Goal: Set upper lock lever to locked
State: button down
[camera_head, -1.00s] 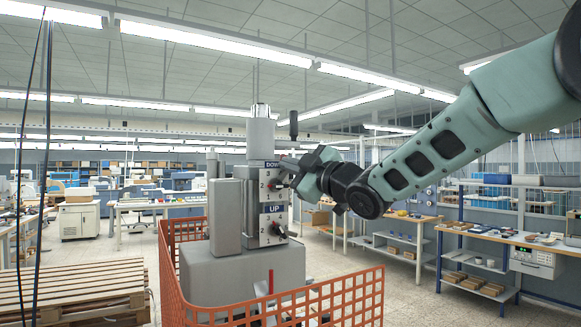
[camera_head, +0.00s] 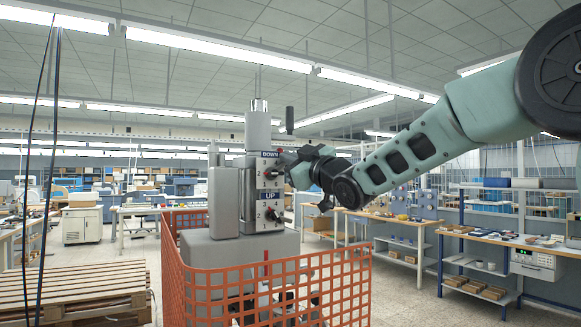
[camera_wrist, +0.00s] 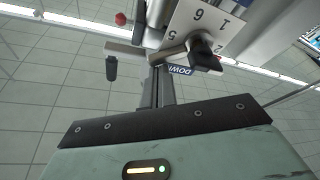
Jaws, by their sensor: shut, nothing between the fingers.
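The grey stamping machine (camera_head: 225,200) stands inside an orange mesh guard. Its front carries a DOWN dial plate (camera_head: 266,172) above an UP dial plate (camera_head: 268,212). A lever with a black grip (camera_head: 289,120) stands at the column above DOWN; its grip (camera_wrist: 111,68) and pale bar (camera_wrist: 130,49) also show in the wrist view. No label shows its lock state. My gripper (camera_head: 288,166) is at the DOWN plate, its tips hard to make out. In the wrist view my shut, empty fingers (camera_wrist: 160,75) point at the DOWN label, beside the black dial knob (camera_wrist: 204,50).
The orange mesh guard (camera_head: 275,285) surrounds the machine's front and sides below my arm. A red ball knob (camera_wrist: 120,19) shows beyond the pale bar. Wooden pallets (camera_head: 75,290) lie at the left. A workbench (camera_head: 480,240) stands at the right.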

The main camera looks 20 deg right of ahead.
jog(key=f+m+h+b, duration=0.1)
jog(key=m+b, duration=0.3)
jog(key=d+f+m+t+h+b, duration=0.1)
jog(key=m+h+b, duration=0.1)
jog(key=m+b, duration=0.2)
jog(key=f+m+t+h+b, duration=0.1)
jog(key=f+m+h+b, duration=0.1)
jog(key=m+b, duration=0.2)
jog(key=shift+w+d+f+m+b, duration=0.1)
jog(key=shift+w+d+m+b, duration=0.15)
jog(key=shift+b, duration=0.6)
notch_tip(320, 180, up, 4)
jog(key=d+p, duration=0.1)
jog(key=p, duration=0.1)
jog(key=b+v, duration=0.5)
jog(key=v, duration=0.5)
jog(key=shift+a, duration=0.1)
